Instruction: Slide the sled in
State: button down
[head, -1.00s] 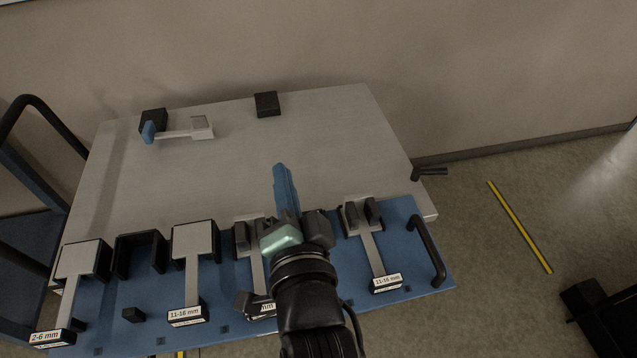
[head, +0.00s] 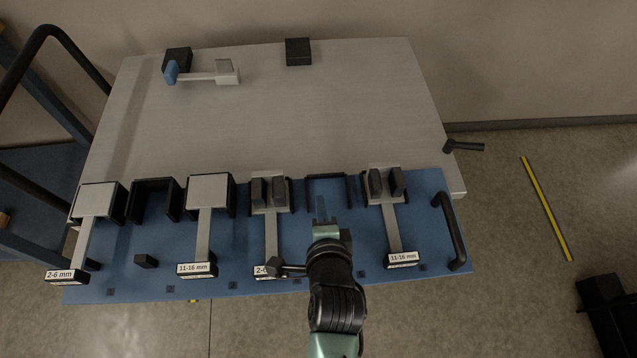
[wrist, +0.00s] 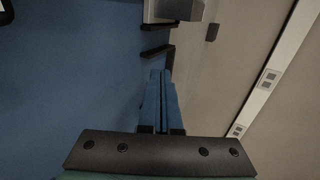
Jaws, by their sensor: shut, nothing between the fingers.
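Several flat grey T-shaped pieces with labelled front ends lie along the blue strip; I cannot tell which one is the sled. A plain one (head: 211,190) labelled 11-16 mm and another (head: 97,199) labelled 2-6 mm sit in black U-shaped brackets. Two more, at the middle (head: 269,225) and right (head: 391,228), carry paired dark blocks. A bracket (head: 155,188) at the left and one (head: 342,179) at the right hold no piece. My gripper (head: 321,210) is shut and empty in front of the right empty bracket. Its blue fingers show together in the wrist view (wrist: 160,95).
A light piece with a blue end (head: 200,77) lies at the back left of the grey tabletop (head: 300,115), by a black block (head: 177,60). Another black block (head: 298,52) stands at the back. A black handle (head: 452,230) rises at the right edge. The tabletop's middle is clear.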

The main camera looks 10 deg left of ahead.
aim_at(317, 177)
jog(key=shift+w+a+f, duration=0.15)
jog(key=shift+w+a, duration=0.05)
jog(key=shift+w, duration=0.65)
jog(key=shift+w+a+f, duration=0.1)
jog(key=shift+w+a, duration=0.1)
jog(key=shift+w, duration=0.7)
jog(key=shift+w+a+f, duration=0.15)
jog(key=shift+w+a, duration=0.05)
jog(key=shift+w, duration=0.65)
